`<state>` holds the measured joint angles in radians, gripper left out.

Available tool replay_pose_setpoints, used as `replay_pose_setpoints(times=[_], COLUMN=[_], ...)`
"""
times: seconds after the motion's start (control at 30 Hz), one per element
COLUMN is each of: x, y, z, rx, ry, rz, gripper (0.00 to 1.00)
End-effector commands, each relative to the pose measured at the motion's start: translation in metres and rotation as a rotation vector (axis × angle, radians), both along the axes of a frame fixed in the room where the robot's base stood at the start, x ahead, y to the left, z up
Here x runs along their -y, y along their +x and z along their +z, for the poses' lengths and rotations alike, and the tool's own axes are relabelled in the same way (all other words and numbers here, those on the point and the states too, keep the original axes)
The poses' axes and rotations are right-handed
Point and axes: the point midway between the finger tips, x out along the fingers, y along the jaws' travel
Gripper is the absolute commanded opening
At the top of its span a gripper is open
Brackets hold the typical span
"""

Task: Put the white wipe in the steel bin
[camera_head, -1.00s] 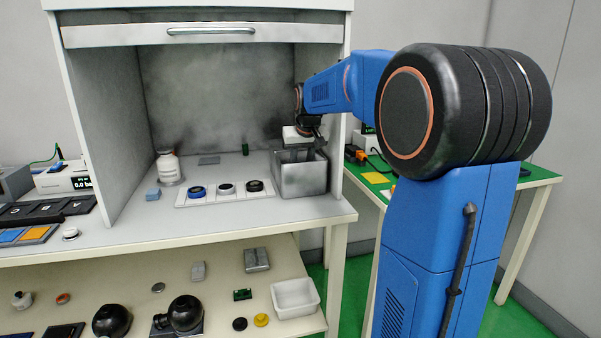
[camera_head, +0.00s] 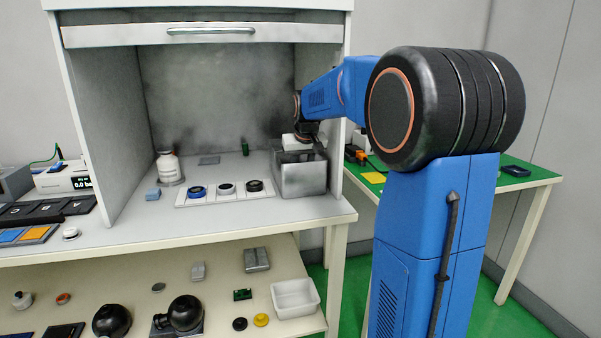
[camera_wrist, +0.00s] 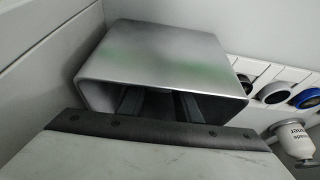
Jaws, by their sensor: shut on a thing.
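The steel bin (camera_head: 302,178) stands at the right end of the hood's work surface, its open top up. My gripper (camera_head: 303,150) is over the bin's mouth with its fingers reaching down inside the rim. In the wrist view the bin (camera_wrist: 165,60) fills the middle, and both dark fingers of my gripper (camera_wrist: 162,106) pass into its opening. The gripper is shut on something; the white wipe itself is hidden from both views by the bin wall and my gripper.
A white strip with several round caps (camera_head: 226,189) lies left of the bin. The hood's right side wall is close beside the bin.

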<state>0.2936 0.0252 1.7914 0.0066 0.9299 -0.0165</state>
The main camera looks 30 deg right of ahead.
Motion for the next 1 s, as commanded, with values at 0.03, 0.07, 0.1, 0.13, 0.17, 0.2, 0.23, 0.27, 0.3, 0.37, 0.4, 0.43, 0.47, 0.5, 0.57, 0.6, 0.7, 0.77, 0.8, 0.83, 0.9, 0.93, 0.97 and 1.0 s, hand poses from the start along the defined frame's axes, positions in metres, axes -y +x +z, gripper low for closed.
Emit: replay_pose_setpoints(times=[0.03, 0.07, 0.1, 0.13, 0.17, 0.2, 0.23, 0.27, 0.3, 0.37, 0.4, 0.43, 0.47, 0.5, 0.57, 0.6, 0.7, 0.77, 0.8, 0.83, 0.9, 0.93, 0.97, 1.0], x=[0.0, 0.0, 0.0, 0.0, 0.0, 0.0, 0.0, 0.0, 0.0, 0.0, 0.0, 0.0, 0.0, 0.0, 0.0, 0.0, 0.0, 0.0, 0.0, 0.0, 0.0, 0.0, 0.0, 0.0], y=[0.0, 0.0, 0.0, 0.0, 0.0, 0.0, 0.0, 0.0, 0.0, 0.0, 0.0, 0.0, 0.0, 0.0, 0.0, 0.0, 0.0, 0.0, 0.0, 0.0, 0.0, 0.0, 0.0, 0.0], z=[-0.001, -0.002, -0.003, -0.004, -0.005, -0.006, -0.006, -0.007, -0.008, -0.01, -0.01, -0.01, -0.01, -0.01, -0.01, -0.01, -0.01, -0.01, -0.009, -0.009, -0.007, -0.006, -0.003, 0.001], rx=[-0.001, -0.001, -0.001, -0.001, -0.001, -0.001, -0.001, -0.001, -0.001, 0.0, 0.0, 0.0, 0.0, 0.0, 0.0, 0.0, 0.0, 0.0, 0.0, 0.0, 0.0, 0.001, 0.001, 0.002], ry=[0.0, 0.0, 0.0, 0.0, 0.0, 0.0, 0.0, 0.0, 0.0, 0.0, 0.0, 0.0, 0.0, 0.0, 0.0, 0.0, 0.0, 0.0, 0.0, 0.0, 0.0, 0.0, 0.0, -0.001], rz=[0.0, 0.0, 0.0, 0.0, 0.0, 0.0, 0.0, 0.0, 0.0, 0.0, 0.0, 0.0, 0.0, 0.0, 0.0, 0.0, 0.0, 0.0, 0.0, 0.0, 0.0, 0.0, 0.0, 0.0], gripper=[0.12, 0.12, 0.12, 0.12, 0.12, 0.12, 0.12, 0.12, 0.12, 0.12, 0.12, 0.12, 0.12, 0.38, 0.49, 0.49, 0.49, 0.49, 0.49, 0.49, 0.49, 0.49, 0.49, 0.49])
